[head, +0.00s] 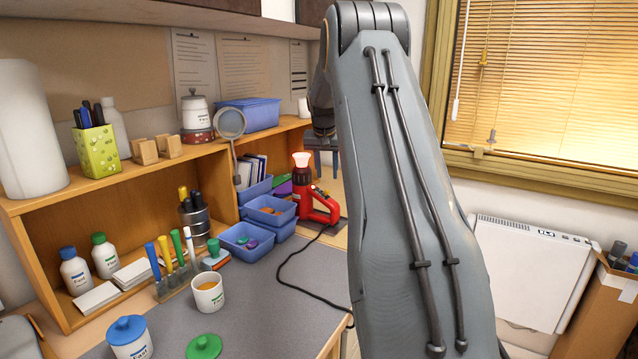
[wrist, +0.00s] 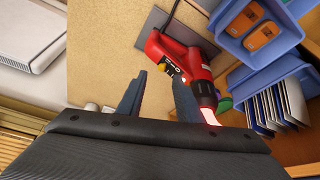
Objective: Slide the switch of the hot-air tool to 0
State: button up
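The red hot-air tool (head: 316,205) stands nozzle-up at the far right end of the bench in the head view. Its nozzle (head: 302,160) glows pinkish white.
Blue bins (head: 270,211) with small parts stand close left of the tool. A magnifier (head: 231,124) stands further left. A black cord (head: 290,262) curves over the grey mat (head: 265,310). A white heater (head: 530,270) is at the right. Bare wood (wrist: 105,55) lies beside the tool.

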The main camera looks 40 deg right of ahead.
jog(key=p, duration=0.3)
send_over(327, 200)
notch_tip(327, 200, down, 6)
jog(key=shift+s+a+r, duration=0.1)
jog(key=shift+s+a, duration=0.05)
jog(key=shift+w+f, duration=0.25)
jog(key=shift+f, duration=0.45)
grip_shut()
